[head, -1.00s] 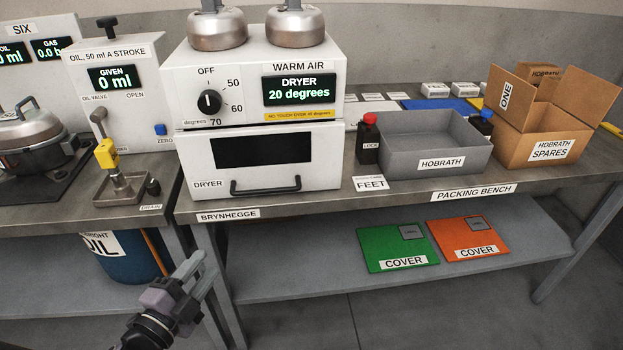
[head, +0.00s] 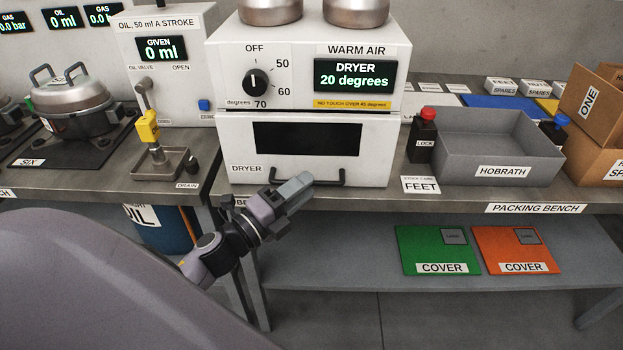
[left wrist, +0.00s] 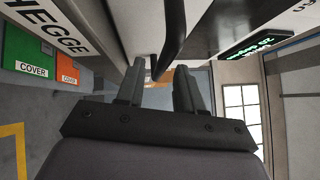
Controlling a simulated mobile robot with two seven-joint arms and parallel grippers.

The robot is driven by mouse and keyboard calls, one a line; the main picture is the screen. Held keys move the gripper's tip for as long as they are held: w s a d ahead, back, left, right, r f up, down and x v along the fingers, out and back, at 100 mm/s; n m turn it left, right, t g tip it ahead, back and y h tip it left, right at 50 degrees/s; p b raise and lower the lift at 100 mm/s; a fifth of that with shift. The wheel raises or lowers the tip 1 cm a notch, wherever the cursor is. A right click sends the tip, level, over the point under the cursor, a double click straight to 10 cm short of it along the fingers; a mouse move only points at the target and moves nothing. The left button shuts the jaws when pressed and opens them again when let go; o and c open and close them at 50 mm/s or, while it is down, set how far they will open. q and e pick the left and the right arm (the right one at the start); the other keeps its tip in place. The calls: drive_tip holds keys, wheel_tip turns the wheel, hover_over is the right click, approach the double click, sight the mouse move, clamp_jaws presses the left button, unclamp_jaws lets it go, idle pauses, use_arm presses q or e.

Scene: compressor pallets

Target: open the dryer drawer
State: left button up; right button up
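The dryer (head: 225,140) is a white box on the bench with a dark window in its lower front. Its drawer (head: 375,150) appears shut, with a black bar handle (head: 335,183) low on the front. In the left wrist view the two fingers (left wrist: 158,88) are apart with nothing gripped. The dark handle (left wrist: 173,35) runs down toward the gap between the fingertips; I cannot tell whether it is inside the gap. My right gripper is not in view.
The packing bench edge (head: 450,202) runs just below the drawer. A red-capped black bottle (head: 423,140) and a grey HOBRATH bin (head: 500,150) stand right of the dryer. The oil station (head: 175,60) stands to the left. Green and orange covers lie on the lower shelf.

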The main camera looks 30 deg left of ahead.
use_arm(q)
drive_tip(key=shift+x, duration=1.35)
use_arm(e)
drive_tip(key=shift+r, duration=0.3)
use_arm(q)
clamp_jaws()
